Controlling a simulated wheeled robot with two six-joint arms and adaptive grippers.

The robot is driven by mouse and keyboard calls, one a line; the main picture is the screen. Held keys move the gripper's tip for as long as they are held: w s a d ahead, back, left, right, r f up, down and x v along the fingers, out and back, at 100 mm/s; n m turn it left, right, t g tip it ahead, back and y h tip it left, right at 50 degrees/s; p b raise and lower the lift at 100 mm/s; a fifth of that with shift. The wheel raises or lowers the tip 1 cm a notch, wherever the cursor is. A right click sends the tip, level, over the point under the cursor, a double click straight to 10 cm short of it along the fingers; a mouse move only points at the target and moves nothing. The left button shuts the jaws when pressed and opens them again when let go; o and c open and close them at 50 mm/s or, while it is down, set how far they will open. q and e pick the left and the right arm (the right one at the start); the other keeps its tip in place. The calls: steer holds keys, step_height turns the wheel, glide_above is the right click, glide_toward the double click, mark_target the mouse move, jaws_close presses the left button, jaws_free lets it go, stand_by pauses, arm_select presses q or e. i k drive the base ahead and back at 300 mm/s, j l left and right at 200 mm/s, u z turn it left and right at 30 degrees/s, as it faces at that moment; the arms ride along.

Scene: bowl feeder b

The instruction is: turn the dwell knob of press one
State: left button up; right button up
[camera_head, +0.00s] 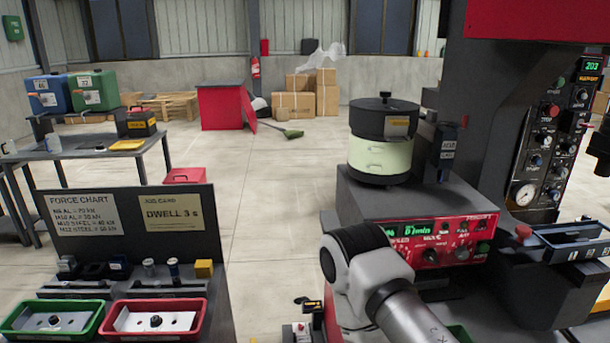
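The press (495,85) stands at the right, a dark frame with a red head. Its control panel (560,140) is slanted and carries several small knobs, a red button (553,110), a round gauge (525,194) and a green display (592,67) that seems to read 203. The knob labels are too small to read, so I cannot tell which knob is the dwell knob. A job card (172,212) at the left reads "DWELL 3 s". My arm's pale wrist link shows at the bottom centre, in front of the feeder. Neither gripper is in view.
A bowl feeder (381,155) sits on a red-fronted control box (440,240), left of the press. A dark tray (575,243) juts out before the press. Green (20,333) and red (118,333) bins stand at lower left. The floor between is mostly clear.

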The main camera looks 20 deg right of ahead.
mark_target(562, 173)
steer(key=z, duration=2.1)
steer(key=i+l, duration=0.15)
steer(key=l, duration=0.15)
steer(key=j+u, duration=0.05)
